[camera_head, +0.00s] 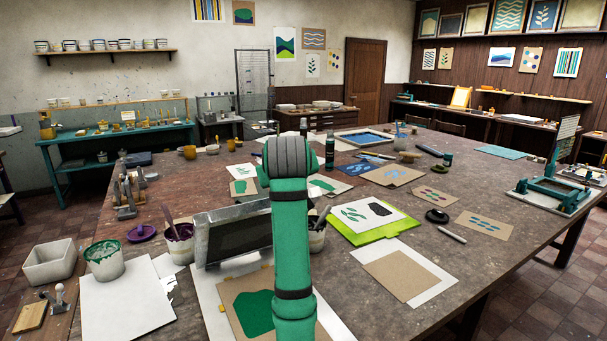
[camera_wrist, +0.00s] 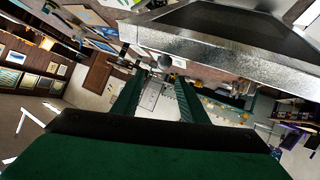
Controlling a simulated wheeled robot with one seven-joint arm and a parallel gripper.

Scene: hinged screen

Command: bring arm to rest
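The hinged screen (camera_head: 235,234), a dark panel in a grey metal frame, stands tilted up on the table, left of and partly behind my green arm (camera_head: 291,220). Its metal frame (camera_wrist: 225,42) also crosses the upper right of the wrist view, close to the fingers. My gripper (camera_wrist: 158,80) shows two green fingers apart, with the far room visible between them and nothing held. A small grey round knob (camera_wrist: 165,61) appears at the fingertips; I cannot tell whether it touches them. In the head view the gripper is hidden by the arm.
A brown sheet with a green print (camera_head: 254,312) lies below the screen. A purple paint pot (camera_head: 180,243), a green paint pot (camera_head: 104,261) and white paper (camera_head: 125,303) are to the left. A lime-green board (camera_head: 366,230) and a brown card (camera_head: 401,276) lie right of the arm.

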